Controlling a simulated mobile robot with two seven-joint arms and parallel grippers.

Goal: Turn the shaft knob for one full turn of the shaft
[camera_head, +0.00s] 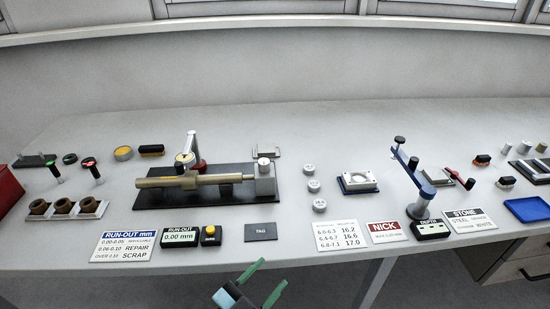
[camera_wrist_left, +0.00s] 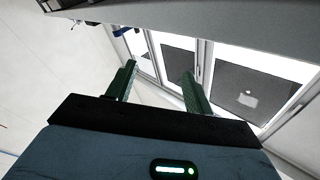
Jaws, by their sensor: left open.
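A brass-coloured shaft (camera_head: 217,179) lies along a black base plate (camera_head: 235,197) on the bench, left of centre. A grey block (camera_head: 265,184) stands at the shaft's right end, with a small round grey piece (camera_head: 263,162) on top. I cannot tell for sure which part is the shaft knob. A dial gauge (camera_head: 184,159) on a silver post stands at the shaft's left part. My left gripper (camera_head: 275,271) is open and empty at the bottom of the head view, in front of the bench edge and away from the shaft. Its green fingers (camera_wrist_left: 159,70) are apart in the wrist view.
In front of the shaft are a run-out display (camera_head: 180,237) reading 0.00 mm, a yellow button (camera_head: 211,234) and a dark tag (camera_head: 261,231). Several grey weights (camera_head: 312,186) stand to its right. A blue arm stand (camera_head: 418,190) rises farther right.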

